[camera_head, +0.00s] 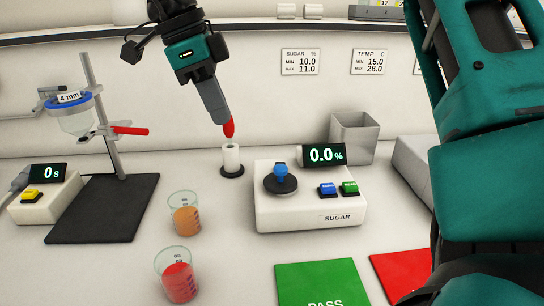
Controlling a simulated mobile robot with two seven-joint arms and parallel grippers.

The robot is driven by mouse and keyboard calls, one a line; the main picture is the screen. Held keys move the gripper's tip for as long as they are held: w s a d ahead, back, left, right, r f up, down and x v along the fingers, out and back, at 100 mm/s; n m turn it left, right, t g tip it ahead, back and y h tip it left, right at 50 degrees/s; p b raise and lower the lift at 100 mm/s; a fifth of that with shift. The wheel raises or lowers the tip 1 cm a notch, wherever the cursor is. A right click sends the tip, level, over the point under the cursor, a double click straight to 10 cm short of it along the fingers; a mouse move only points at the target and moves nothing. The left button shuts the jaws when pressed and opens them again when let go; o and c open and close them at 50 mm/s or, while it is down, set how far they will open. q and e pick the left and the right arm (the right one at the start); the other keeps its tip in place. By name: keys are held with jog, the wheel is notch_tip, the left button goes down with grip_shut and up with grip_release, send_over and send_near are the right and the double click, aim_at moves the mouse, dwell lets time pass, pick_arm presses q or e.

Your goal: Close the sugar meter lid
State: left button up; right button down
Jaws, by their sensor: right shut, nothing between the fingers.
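The sugar meter (300,212) is a white box labelled SUGAR, with a display (323,155) reading 0.0%. A round black lid (281,185) with a blue knob (281,170) appears to lie flat on the left part of its top; any gap beneath is too small to tell. My left gripper is not in view.
Beakers with orange (185,218) and red (178,280) liquid stand at front left. A funnel stand (110,130) is at left, a grey bin (353,138) behind the meter. Green (318,283) and red (398,272) mats lie in front.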

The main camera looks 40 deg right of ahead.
jog(key=b, duration=0.1)
send_near(264, 183)
notch_tip(264, 183, down, 2)
jog(key=a, duration=0.1)
jog(key=shift+s+d+f, duration=0.2)
jog(key=shift+d+f, duration=0.1)
jog(key=shift+d, duration=0.25)
jog(key=shift+s+d+f, duration=0.25)
jog(key=shift+d+f, duration=0.05)
jog(key=shift+d, duration=0.25)
jog(key=shift+s+d+f, duration=0.15)
jog(key=shift+s+d, duration=0.2)
jog(key=shift+d, duration=0.15)
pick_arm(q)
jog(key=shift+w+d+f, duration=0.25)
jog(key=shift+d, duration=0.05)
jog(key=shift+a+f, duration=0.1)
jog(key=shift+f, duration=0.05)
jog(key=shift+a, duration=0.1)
pick_arm(e)
jog(key=shift+d, duration=0.15)
